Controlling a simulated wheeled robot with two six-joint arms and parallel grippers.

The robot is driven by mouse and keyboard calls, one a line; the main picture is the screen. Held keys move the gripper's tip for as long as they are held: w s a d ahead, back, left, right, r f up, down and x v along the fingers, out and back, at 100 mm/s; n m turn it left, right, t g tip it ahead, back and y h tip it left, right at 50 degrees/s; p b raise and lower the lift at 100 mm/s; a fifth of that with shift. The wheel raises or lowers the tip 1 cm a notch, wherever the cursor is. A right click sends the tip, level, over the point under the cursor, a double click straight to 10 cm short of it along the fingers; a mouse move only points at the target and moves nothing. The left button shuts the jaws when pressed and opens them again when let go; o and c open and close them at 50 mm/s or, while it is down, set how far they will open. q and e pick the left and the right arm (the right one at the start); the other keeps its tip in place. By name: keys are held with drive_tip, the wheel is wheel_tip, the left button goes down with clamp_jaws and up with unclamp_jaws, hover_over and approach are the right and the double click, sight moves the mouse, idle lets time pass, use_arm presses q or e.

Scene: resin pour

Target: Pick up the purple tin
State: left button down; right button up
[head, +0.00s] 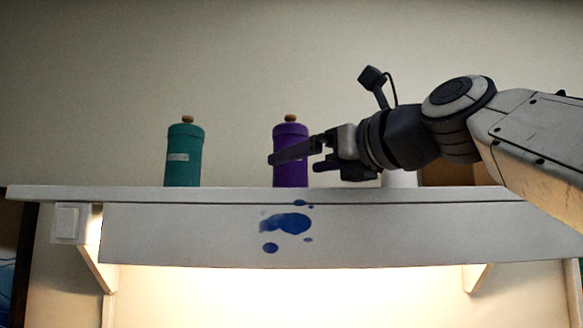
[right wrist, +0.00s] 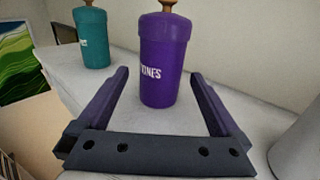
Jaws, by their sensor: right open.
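The purple tin (head: 290,135) stands upright on a white shelf (head: 70,193), with an orange-brown knob on top. My right gripper (head: 292,158) reaches in from the right, and one finger crosses in front of the tin in the head view. In the right wrist view, the purple tin (right wrist: 163,60) stands just beyond and between the two open fingers (right wrist: 160,95), with part of a white label visible. The jaws hold nothing. My left gripper is not in view.
A teal tin (head: 184,155) stands on the shelf to the left; it also shows in the right wrist view (right wrist: 93,38). A white cylindrical object (right wrist: 300,145) is close on the right. Blue stains (head: 290,223) mark the shelf front. The shelf between the tins is clear.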

sight(278, 167)
drive_tip(key=p+x, duration=0.1)
drive_tip(key=x, duration=0.1)
drive_tip(key=shift+w+a+r, duration=0.1)
drive_tip(key=shift+w+a, duration=0.05)
drive_tip(key=shift+w, duration=0.15)
drive_tip(key=p+x, duration=0.2)
drive_tip(key=x, duration=0.2)
drive_tip(key=shift+w+a+r, duration=0.15)
drive_tip(key=shift+w+a, duration=0.1)
drive_tip(key=shift+w, duration=0.15)
drive_tip(key=c, duration=1.2)
drive_tip(key=shift+c, duration=1)
